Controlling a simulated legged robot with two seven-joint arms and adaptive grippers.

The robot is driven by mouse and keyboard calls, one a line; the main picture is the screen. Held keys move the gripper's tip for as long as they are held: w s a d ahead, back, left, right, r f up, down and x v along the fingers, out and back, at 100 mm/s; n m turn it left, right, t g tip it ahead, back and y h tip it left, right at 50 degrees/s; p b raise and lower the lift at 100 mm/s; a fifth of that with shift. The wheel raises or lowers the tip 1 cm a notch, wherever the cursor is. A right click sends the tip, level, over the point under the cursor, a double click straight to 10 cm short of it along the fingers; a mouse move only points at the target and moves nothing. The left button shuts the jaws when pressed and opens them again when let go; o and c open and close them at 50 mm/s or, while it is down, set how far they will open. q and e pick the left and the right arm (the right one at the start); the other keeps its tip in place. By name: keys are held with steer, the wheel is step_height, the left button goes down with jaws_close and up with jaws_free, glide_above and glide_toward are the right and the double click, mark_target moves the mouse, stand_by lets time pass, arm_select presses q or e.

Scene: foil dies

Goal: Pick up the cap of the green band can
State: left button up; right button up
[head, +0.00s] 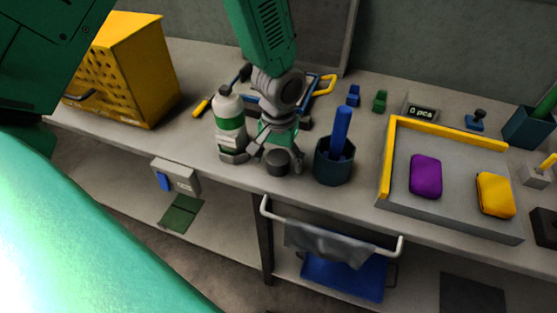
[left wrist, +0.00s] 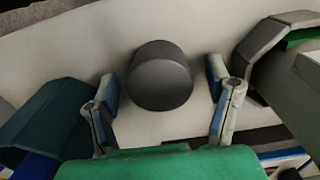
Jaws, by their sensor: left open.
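The green band can (head: 229,122) is a white bottle-like can with a green band and a grey base, upright on the bench left of my left gripper (head: 277,157). A dark grey round cap (head: 277,163) is on the bench top, apart from the can. My left gripper points down at the cap, open, with a finger on either side. In the left wrist view the cap (left wrist: 160,75) lies between the spread fingers, with a gap on each side. The can's grey base and green band (left wrist: 300,40) seem to show at the right edge there. My right gripper is not in view.
A dark hexagonal pot (head: 333,165) with a blue handle stands close right of the cap. A yellow-edged tray (head: 385,160) holds purple and yellow pouches. A yellow perforated box (head: 130,75) stands at left. The bench's front edge is just before the cap.

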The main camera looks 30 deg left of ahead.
arm_select(q)
steer(key=shift+d, duration=0.25)
steer(key=shift+r, duration=0.1)
steer(key=c, duration=0.9)
steer(key=shift+o, duration=0.2)
steer(key=shift+a, duration=0.3)
steer(key=shift+c, duration=0.2)
